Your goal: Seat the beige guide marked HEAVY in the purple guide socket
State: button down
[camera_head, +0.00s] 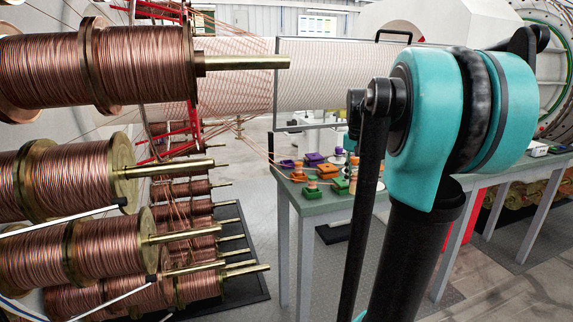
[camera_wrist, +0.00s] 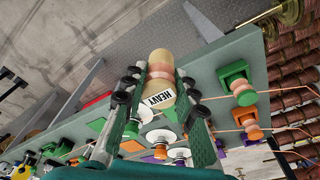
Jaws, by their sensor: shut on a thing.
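My gripper (camera_wrist: 160,98) is shut on the beige guide marked HEAVY (camera_wrist: 158,62) in the wrist view. The guide sits between the two green fingers, with a pinkish band round its middle and its white label facing the camera. It appears held above the grey-green table (camera_wrist: 215,60). In the head view, purple pieces (camera_head: 314,158) show at the back of the table, small and partly crowded by others; I cannot tell which is the guide socket. My arm hides part of the table there, and my gripper cannot be made out.
Thin wires run to the table from the copper spools (camera_head: 140,65), whose brass shafts jut out at left.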

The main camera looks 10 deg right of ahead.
aim_at(324, 207)
jog(key=i, duration=1.1)
